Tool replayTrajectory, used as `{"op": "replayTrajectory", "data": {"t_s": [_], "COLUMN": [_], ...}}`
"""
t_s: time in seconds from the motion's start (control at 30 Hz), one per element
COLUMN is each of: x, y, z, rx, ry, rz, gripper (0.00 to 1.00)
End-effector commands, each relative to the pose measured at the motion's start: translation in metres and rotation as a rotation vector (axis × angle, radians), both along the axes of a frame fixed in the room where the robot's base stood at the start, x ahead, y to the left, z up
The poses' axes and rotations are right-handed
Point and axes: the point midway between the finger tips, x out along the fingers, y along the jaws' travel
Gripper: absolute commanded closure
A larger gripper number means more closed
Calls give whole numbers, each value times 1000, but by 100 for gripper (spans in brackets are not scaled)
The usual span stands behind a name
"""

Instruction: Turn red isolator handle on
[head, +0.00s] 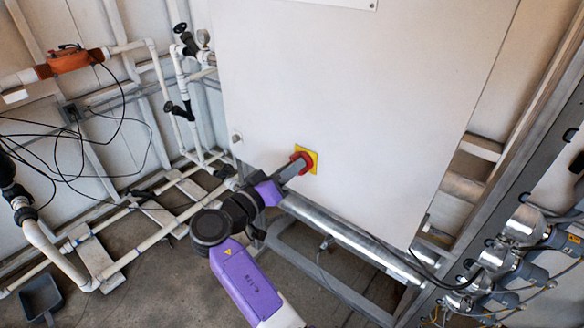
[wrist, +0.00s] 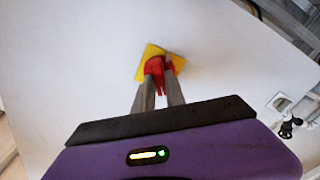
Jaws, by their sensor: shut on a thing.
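The red isolator handle (head: 301,161) sits on a yellow square plate (head: 313,158) low on the front of a white cabinet (head: 350,80). In the wrist view the red handle (wrist: 157,69) lies between my gripper's two grey fingers, with the yellow plate (wrist: 176,61) behind it, looking tilted in that view. My gripper (head: 294,165) reaches the handle from the lower left and is shut on it. The fingertips cover part of the handle, and its exact turn angle is hard to tell.
White pipes (head: 150,235) and an orange fitting (head: 72,60) are at the left. A metal rail (head: 340,240) runs below the cabinet. The cabinet front around the handle is clear.

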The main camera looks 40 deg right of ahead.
Motion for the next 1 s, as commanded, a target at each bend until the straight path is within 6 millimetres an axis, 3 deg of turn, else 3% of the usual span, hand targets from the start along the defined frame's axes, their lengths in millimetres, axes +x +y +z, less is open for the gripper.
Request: {"op": "replayTrajectory", "data": {"t_s": [0.27,1.0], "x": [0,-3], "y": [-1,-1], "z": [-5,-4], "rx": [14,106], "ry": [-73,-544], "rz": [-1,1], "gripper": [100,100]}}
